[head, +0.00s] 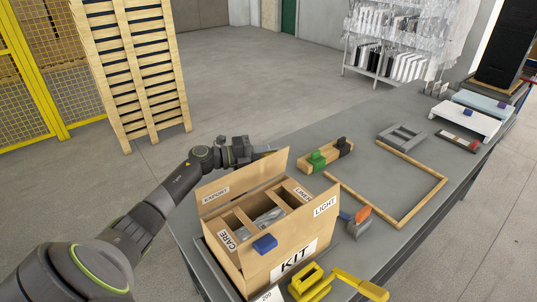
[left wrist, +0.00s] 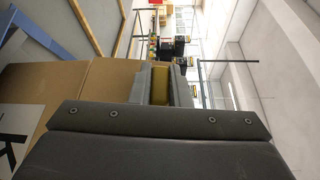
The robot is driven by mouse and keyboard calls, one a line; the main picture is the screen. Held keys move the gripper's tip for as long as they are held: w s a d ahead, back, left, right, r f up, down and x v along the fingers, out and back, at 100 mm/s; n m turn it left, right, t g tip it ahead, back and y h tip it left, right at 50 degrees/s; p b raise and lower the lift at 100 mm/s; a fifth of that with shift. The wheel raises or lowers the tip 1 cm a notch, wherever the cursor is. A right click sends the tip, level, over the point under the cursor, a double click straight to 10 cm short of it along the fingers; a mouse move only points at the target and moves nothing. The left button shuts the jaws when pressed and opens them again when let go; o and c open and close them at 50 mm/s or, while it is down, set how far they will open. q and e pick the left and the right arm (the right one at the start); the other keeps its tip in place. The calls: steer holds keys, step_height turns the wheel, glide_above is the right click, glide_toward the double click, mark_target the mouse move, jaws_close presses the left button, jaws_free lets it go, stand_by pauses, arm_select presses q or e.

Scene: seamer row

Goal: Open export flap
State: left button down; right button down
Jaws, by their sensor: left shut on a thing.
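The cardboard kit box (head: 258,277) stands on the grey bench with its top open. The export flap (head: 245,182) stands up, tilted, along the box's far edge, with its label facing the head camera. My left gripper (head: 265,151) is at the flap's upper edge, toward its right end, and is shut on it. The fingertips are partly hidden behind the flap. In the left wrist view, brown cardboard (left wrist: 95,85) lies beside the fingers (left wrist: 160,85), with a yellow-brown strip between them. My right gripper is not in view.
Inside the box are wooden dividers and grey contents; a blue block (head: 265,243) sits at its near rim. A yellow tool (head: 335,284) lies in front. A wooden holder with green and black pieces (head: 320,158) and a wooden frame (head: 405,210) lie to the right.

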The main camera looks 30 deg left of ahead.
arm_select(q)
steer(key=c, duration=1.4)
jaws_free()
steer(key=shift+o, duration=0.2)
steer(key=shift+s+a+f, duration=0.1)
steer(key=shift+s+a, duration=0.2)
steer(key=shift+a, duration=0.05)
steer(key=b+v, duration=0.4)
steer(key=v, duration=1.2)
steer(key=shift+s+a, duration=0.15)
steer(key=shift+a, duration=0.05)
